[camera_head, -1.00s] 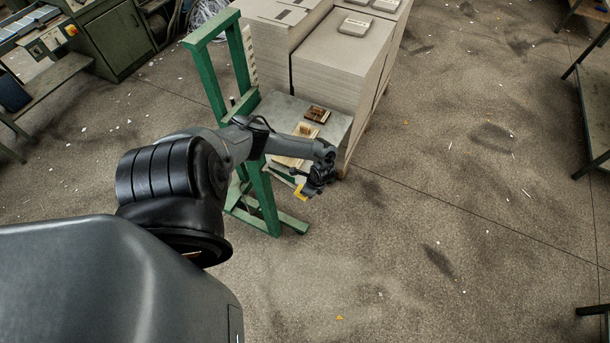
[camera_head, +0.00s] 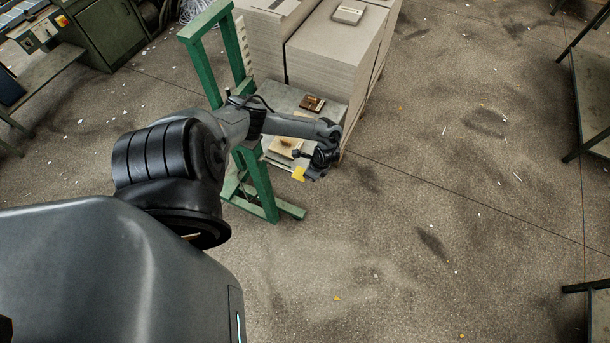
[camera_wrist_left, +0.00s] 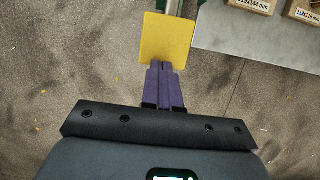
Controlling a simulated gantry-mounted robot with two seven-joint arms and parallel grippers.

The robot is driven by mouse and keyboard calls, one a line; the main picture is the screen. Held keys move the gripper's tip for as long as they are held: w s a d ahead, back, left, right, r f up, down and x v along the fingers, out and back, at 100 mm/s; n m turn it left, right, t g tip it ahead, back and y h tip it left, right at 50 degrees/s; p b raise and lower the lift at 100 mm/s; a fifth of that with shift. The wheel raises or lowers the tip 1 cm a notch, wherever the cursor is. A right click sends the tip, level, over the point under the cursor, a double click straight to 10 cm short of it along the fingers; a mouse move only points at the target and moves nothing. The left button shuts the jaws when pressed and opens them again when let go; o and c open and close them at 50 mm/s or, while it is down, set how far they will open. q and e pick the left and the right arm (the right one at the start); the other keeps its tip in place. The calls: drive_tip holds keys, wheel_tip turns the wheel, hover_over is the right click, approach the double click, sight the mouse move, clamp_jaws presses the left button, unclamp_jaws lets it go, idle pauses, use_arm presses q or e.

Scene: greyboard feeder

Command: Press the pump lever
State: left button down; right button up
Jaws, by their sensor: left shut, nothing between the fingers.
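A flat yellow plate (camera_wrist_left: 168,40) sits at the end of a pale metal rod, which I take to be the pump lever. In the head view the yellow plate (camera_head: 298,174) is at the front of the green frame, beside my left wrist. My left gripper (camera_wrist_left: 161,66) has purple fingers, shut together and empty. Its fingertips meet the plate's lower edge in the wrist view; I cannot tell whether they touch it. In the head view my forearm hides part of the frame and the lever's rod. My right gripper is not in view.
A green upright frame (camera_head: 262,187) stands by a grey metal table (camera_head: 326,117) carrying small labelled blocks. Tall stacks of grey board (camera_head: 330,60) stand behind it. A green machine (camera_head: 108,37) is at upper left, and benches are at the right edge. Open floor lies to the right.

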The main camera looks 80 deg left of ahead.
use_arm(q)
drive_tip(key=v, duration=0.6)
drive_tip(key=shift+w+d, duration=0.2)
drive_tip(key=shift+w, duration=0.05)
idle(0.8)
idle(0.8)
idle(0.6)
